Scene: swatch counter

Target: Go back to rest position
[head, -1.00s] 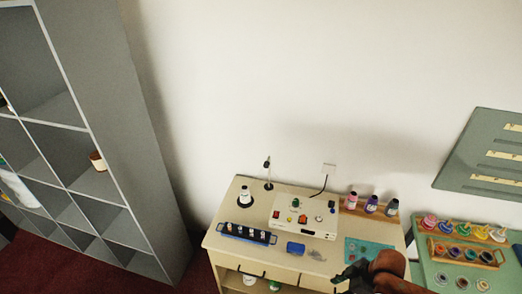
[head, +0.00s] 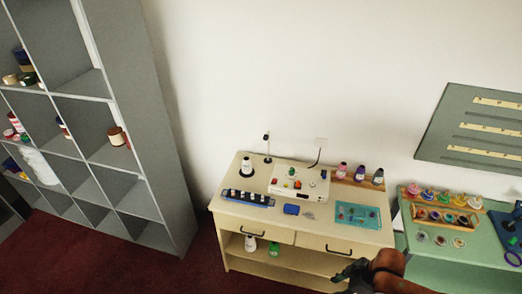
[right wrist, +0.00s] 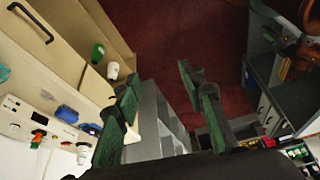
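My right gripper (head: 346,275) shows at the bottom of the head view, in front of the wooden counter (head: 300,222) and below its right drawer. In the right wrist view its green-black fingers (right wrist: 162,100) stand wide apart with nothing between them. My left gripper is not visible in the head view.
The counter bears a white device (head: 300,184), a blue rack (head: 249,198), a blue block (head: 291,210) and a teal mat (head: 357,216). A green table (head: 455,270) adjoins at right. Grey shelving (head: 160,150) stands left. Red floor (head: 150,270) is open between them.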

